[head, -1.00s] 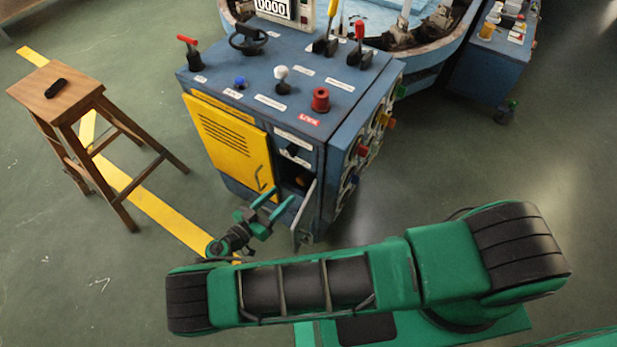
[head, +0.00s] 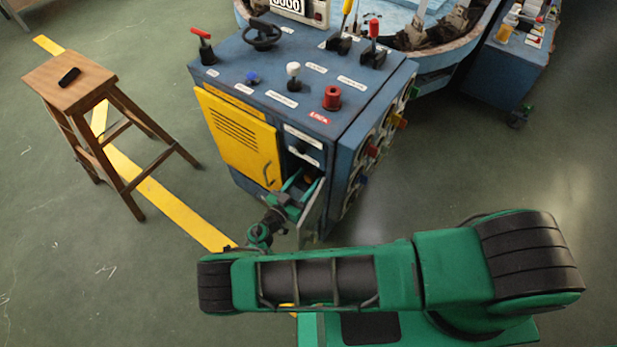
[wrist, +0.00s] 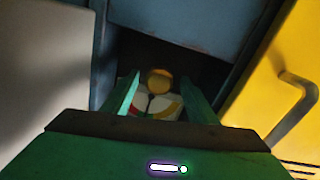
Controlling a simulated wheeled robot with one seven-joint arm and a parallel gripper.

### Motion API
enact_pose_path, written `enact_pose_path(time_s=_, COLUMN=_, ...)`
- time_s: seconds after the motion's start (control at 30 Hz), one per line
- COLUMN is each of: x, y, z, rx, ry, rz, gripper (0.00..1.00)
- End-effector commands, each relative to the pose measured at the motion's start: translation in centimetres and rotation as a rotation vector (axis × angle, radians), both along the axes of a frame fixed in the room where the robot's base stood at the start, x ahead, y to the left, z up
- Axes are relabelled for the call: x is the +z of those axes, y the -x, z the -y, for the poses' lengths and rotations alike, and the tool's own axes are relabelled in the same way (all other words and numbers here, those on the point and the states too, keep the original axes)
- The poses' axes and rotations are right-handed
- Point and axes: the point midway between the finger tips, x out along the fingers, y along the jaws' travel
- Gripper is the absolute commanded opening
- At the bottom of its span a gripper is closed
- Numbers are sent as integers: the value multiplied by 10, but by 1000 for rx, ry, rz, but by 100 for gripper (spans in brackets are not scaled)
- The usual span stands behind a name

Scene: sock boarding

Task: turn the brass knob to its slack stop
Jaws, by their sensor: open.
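The brass knob (wrist: 159,81) sits inside a dark recess in the blue cabinet, on a pale dial with coloured bands. It also shows as a small patch in the head view (head: 309,179). My gripper (wrist: 158,98) is open, with its two green fingers reaching into the recess. In the wrist view the knob appears between and just beyond the fingertips; I cannot tell whether they touch it. My gripper also shows at the open compartment in the head view (head: 296,186).
A small open door (head: 312,218) stands beside the recess, close to my gripper. A yellow door (head: 238,137) with a handle is on the other side. Levers and buttons stand on the cabinet top (head: 262,85). A wooden stool (head: 95,95) is to the left.

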Motion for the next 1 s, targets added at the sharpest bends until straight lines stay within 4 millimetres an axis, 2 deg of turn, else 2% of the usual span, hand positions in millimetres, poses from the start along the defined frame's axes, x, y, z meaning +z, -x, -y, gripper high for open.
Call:
enact_pose_path(time_s=0.13, x=0, y=-8, z=7, rx=-2, ry=0, rz=0, gripper=53)
enact_pose_path(time_s=0.43, x=0, y=-9, z=8, rx=-1, ry=0, rz=0, gripper=53)
enact_pose_path(time_s=0.47, x=0, y=-10, z=8, rx=-1, ry=0, rz=0, gripper=50)
enact_pose_path(time_s=0.6, x=0, y=-9, z=8, rx=-1, ry=0, rz=0, gripper=17)
enact_pose_path(time_s=0.63, x=0, y=-9, z=8, rx=-1, ry=0, rz=0, gripper=11)
enact_pose_path(time_s=1.0, x=0, y=-10, z=6, rx=2, ry=32, rz=-26, gripper=12)
